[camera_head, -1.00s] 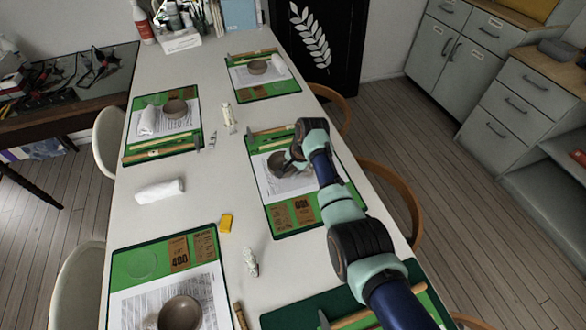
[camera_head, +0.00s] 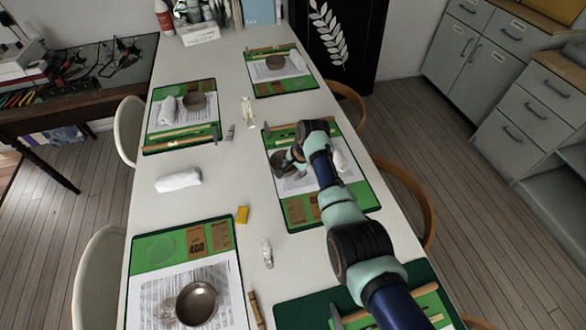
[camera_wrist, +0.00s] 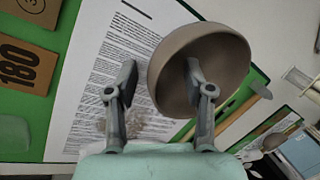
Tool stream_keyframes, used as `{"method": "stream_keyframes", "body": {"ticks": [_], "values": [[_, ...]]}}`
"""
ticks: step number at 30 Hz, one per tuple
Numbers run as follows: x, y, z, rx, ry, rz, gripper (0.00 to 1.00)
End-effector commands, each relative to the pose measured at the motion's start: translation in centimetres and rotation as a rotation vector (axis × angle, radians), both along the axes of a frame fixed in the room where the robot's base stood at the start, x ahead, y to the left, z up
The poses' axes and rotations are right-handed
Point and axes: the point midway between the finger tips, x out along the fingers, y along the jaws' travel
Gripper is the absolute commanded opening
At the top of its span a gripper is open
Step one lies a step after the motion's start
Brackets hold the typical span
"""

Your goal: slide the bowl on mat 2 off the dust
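The brown-grey bowl (camera_wrist: 220,62) is on the printed sheet of a green mat (camera_head: 300,212) on the table's right side; it also shows in the head view (camera_head: 281,161), partly behind my arm. In the wrist view my gripper (camera_wrist: 161,70) is open with its fingers apart. The right finger is inside the bowl's mouth and the left finger is outside over the paper, so the bowl's wall lies between them. I cannot tell whether either finger touches it. A grey dust smudge (camera_wrist: 130,122) shows on the paper beside the bowl, partly behind the left finger.
Brown sandpaper sheets (camera_wrist: 22,62) lie on the same mat. A white cloth (camera_head: 341,155) lies to the right of my arm. Other mats carry bowls, such as the near-left bowl (camera_head: 197,302). A yellow block (camera_head: 242,214) and a white roll (camera_head: 178,180) lie mid-table.

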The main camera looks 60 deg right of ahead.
Motion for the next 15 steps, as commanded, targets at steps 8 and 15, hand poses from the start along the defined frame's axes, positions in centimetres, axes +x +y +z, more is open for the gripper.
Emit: {"method": "stream_keyframes", "body": {"ticks": [8,15], "values": [[-0.1,-0.1,0.2,-0.001,-0.001,0.000,0.54],[-1.0,0.1,3.5,-0.005,-0.004,-0.002,0.54]]}}
